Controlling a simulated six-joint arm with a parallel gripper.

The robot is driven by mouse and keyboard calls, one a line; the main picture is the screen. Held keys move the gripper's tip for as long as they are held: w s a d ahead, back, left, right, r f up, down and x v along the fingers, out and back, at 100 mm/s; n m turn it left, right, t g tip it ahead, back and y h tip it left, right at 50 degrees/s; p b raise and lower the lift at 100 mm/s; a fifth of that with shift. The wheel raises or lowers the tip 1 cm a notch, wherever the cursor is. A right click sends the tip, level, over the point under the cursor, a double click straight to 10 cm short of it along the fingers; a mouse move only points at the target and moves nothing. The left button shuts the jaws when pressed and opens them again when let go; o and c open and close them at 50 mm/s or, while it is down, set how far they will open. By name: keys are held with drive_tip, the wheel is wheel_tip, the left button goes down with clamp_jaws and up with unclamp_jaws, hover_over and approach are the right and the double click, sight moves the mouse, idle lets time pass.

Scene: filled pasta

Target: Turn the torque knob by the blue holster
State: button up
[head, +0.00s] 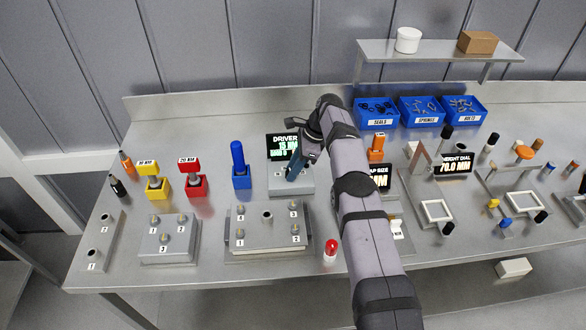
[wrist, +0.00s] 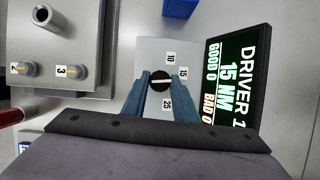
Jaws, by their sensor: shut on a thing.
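The torque knob (wrist: 160,84) is a small round dark knob on a light plate with the marks 10, 15 and 25. My gripper (wrist: 160,78) is shut on it, one blue-grey finger on each side. In the head view my gripper (head: 293,172) reaches down over the plate (head: 300,188), and the knob is hidden there. The blue holster (head: 242,182) holds an upright blue driver (head: 237,154) just left of the plate. A blue part (wrist: 180,8) shows at the top of the wrist view. The display (wrist: 228,75) reads DRIVER, 15 NM, GOOD 0.
A yellow holster (head: 158,190) and a red holster (head: 196,187) stand further left. A block with numbered posts (head: 268,238) lies in front. A red-capped item (head: 330,250) stands near the front edge. Blue bins (head: 376,113) sit behind my arm.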

drive_tip(key=o, duration=1.1)
drive_tip(key=shift+c, duration=0.2)
drive_tip(key=shift+d+r, duration=0.15)
drive_tip(key=shift+r, duration=0.3)
drive_tip(key=p+v, duration=0.1)
drive_tip(key=v, duration=0.4)
drive_tip(key=shift+p, duration=0.35)
drive_tip(key=shift+s+d+r+p, duration=0.1)
drive_tip(key=shift+d+r+p, duration=0.1)
drive_tip(key=shift+r+p, duration=0.5)
